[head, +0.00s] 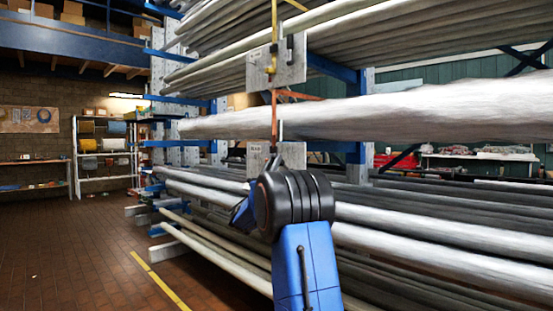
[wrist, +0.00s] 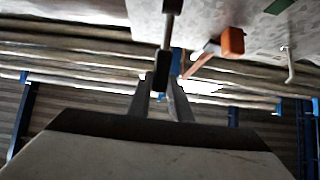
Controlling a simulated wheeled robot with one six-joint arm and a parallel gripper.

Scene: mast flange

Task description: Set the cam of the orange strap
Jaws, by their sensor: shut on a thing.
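The orange strap (head: 274,115) hangs down the front of the rack, with a short branch running right above a large pale tube. In the wrist view, an orange block (wrist: 232,42) and a strip of orange strap (wrist: 198,64) show against a pale metal plate (wrist: 215,15). My gripper (wrist: 162,86) is shut on a dark lever (wrist: 164,62) that hangs from the top of the wrist view; its black end lies between the fingertips. I cannot tell how the lever joins the strap. In the head view my own arm hides the gripper's fingertips.
A metal plate (head: 285,65) with a yellow strap (head: 274,22) is above; a lower plate (head: 256,158) sits just behind my arm. Long pipes (head: 430,115) fill the rack and extend right. A pale hook (wrist: 289,62) is right of the lever. Open brick-coloured floor (head: 75,255) lies left.

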